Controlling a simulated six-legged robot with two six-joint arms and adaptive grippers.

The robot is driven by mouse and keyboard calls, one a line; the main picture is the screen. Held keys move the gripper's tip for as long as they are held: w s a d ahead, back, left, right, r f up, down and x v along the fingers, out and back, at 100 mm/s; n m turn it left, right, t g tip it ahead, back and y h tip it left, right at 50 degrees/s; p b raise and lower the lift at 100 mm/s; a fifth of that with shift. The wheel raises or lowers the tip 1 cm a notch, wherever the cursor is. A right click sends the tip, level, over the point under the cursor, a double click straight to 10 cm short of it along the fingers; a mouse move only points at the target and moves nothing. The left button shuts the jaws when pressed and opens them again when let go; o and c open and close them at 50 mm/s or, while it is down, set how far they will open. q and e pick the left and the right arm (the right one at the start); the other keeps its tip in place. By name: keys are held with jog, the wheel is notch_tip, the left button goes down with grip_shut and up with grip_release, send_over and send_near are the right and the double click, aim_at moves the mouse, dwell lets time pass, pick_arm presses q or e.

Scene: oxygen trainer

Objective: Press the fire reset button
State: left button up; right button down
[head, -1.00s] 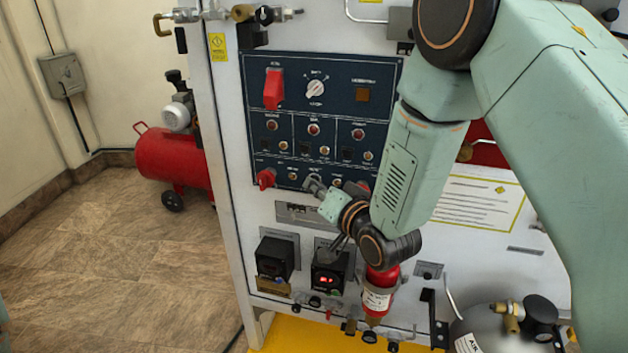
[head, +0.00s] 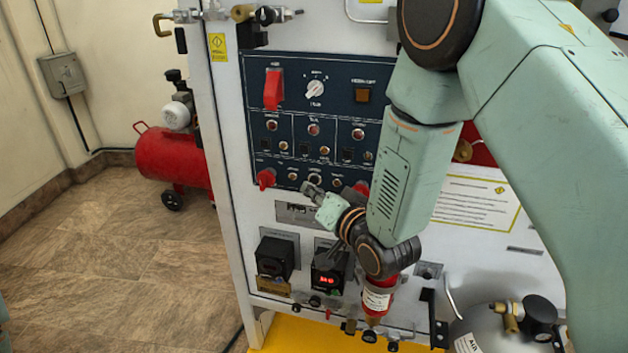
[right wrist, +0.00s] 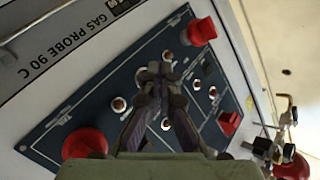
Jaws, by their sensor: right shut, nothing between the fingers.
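The dark blue control panel (head: 345,110) fills the upper middle of the head view. Its lowest row holds small round buttons, among them one at the left (head: 292,176) and one just above my gripper (head: 315,179). The labels are too small to read, so I cannot tell which is the fire reset button. My right gripper (head: 309,189) is shut and empty, with its fingertips at the panel's lower edge. In the right wrist view the shut fingertips (right wrist: 160,71) lie over the panel and hide part of it; contact cannot be told. My left gripper is not in view.
A red knob (head: 265,179) sits left of the lower row, and a red switch cover (head: 273,90) is at the upper left. Black display units (head: 275,258) and a red cylinder (head: 377,297) are below. A red compressor (head: 172,158) stands on the open floor at left.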

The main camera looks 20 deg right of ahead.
jog(key=shift+s+a+p, duration=0.25)
jog(key=shift+s+a, duration=0.5)
jog(key=shift+s, duration=0.3)
jog(key=shift+s+a+p, duration=0.2)
jog(key=shift+s+a, duration=0.5)
jog(key=shift+s, duration=0.35)
jog(key=s+d+f+n+g+h, duration=0.1)
jog(key=s+d+f+n+g, duration=0.15)
jog(key=f, duration=0.25)
jog(key=s+d+f+n+g+h, duration=0.1)
jog(key=s+f+g, duration=0.25)
jog(key=f, duration=0.25)
jog(key=s+d+f+g, duration=0.1)
jog(key=s+f+g, duration=0.2)
jog(key=s, duration=0.7)
jog(key=s+d+f+n+g, duration=0.1)
jog(key=s+f+g, duration=0.2)
jog(key=s+f, duration=0.4)
jog(key=s+d+f+g+h, duration=0.1)
jog(key=s+f+g, duration=0.3)
jog(key=s, duration=0.9)
jog(key=shift+d+f, duration=0.2)
jog(key=shift+f, duration=0.55)
